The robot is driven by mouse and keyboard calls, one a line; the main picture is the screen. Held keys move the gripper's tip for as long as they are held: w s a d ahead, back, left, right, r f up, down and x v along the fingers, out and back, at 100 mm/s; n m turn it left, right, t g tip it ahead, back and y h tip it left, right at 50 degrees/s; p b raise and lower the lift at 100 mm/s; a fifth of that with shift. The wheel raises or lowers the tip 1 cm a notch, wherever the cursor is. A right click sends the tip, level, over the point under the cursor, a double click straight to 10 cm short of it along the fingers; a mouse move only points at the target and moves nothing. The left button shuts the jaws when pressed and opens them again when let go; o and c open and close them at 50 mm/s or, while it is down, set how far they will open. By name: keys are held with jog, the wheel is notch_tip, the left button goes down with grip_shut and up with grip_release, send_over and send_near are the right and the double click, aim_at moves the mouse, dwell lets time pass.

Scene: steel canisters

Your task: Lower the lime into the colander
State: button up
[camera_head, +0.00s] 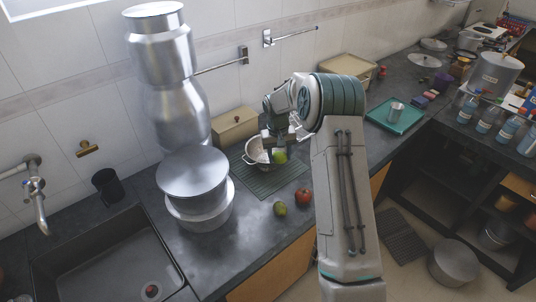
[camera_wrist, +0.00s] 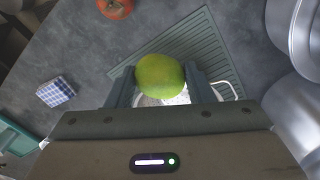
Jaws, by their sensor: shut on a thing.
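The green lime (camera_wrist: 160,75) is between the two fingers of my gripper (camera_wrist: 160,84), which is shut on it. In the head view the lime (camera_head: 280,157) shows below my gripper (camera_head: 279,143), at the right side of the colander. The white colander (camera_head: 256,152) stands on the ribbed drain mat. In the wrist view part of the colander (camera_wrist: 182,98) and its wire handle (camera_wrist: 230,91) show behind the lime. The lime and fingers hide much of it, and I cannot tell the exact height between them.
On the counter in front of the green mat (camera_head: 263,184) lie another green fruit (camera_head: 280,209) and a red fruit (camera_head: 304,195). Large steel pots (camera_head: 192,172) stand to the left, a beige box (camera_head: 235,126) behind.

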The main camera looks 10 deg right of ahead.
jog(key=w+d+p, duration=0.1)
jog(key=w, duration=1.1)
jog(key=shift+d, duration=0.1)
dwell(0.9)
jog(key=shift+f+b, duration=2.05)
jog(key=shift+f, duration=1.45)
jog(key=shift+f+b, duration=0.65)
jog(key=shift+f, duration=0.25)
jog(key=o, duration=1)
jog(key=shift+o, duration=0.2)
